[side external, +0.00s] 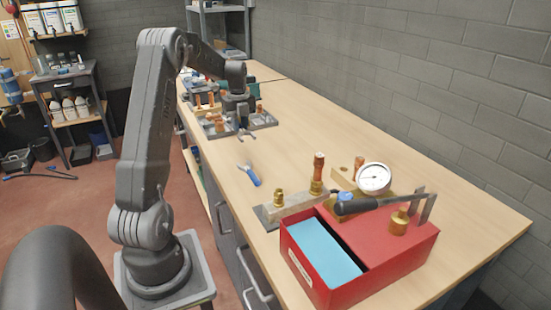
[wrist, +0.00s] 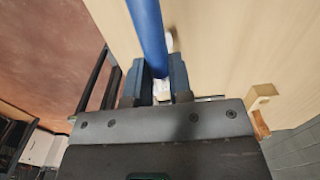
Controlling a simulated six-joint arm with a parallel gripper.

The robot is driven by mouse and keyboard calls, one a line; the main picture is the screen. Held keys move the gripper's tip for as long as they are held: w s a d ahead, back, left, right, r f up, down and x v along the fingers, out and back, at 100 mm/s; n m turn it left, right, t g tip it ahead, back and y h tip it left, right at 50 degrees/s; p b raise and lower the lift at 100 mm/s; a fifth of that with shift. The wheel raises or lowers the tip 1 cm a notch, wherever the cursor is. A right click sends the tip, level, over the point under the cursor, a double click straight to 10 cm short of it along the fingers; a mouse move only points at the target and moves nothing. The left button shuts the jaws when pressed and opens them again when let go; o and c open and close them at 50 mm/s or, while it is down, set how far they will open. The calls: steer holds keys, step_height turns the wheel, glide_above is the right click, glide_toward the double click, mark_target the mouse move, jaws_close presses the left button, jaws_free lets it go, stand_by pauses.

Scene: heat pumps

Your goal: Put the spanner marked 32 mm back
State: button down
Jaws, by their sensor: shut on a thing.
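My gripper (wrist: 157,82) is shut on a blue handle (wrist: 148,30), which runs up between its two fingers in the wrist view. A small pale part shows beyond the fingers, but no size mark can be read. In the side view my gripper (side external: 243,134) is low over the bench, at the near side of the grey tray (side external: 265,122). A spanner with a blue handle (side external: 252,178) and a grey open jaw shows over the bare bench nearer the camera. It appears apart from my gripper, and its mark is too small to read.
A red case (side external: 400,262) with a blue panel stands at the near end of the bench (side external: 310,135). The middle of the bench is clear, and a brick wall runs along the right.

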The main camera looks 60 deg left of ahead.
glide_above(275, 158)
step_height(275, 158, down, 7)
steer(key=shift+s+d+r, duration=0.1)
steer(key=shift+f, duration=2.05)
steer(key=shift+f, duration=0.15)
steer(key=c, duration=1)
jaws_free()
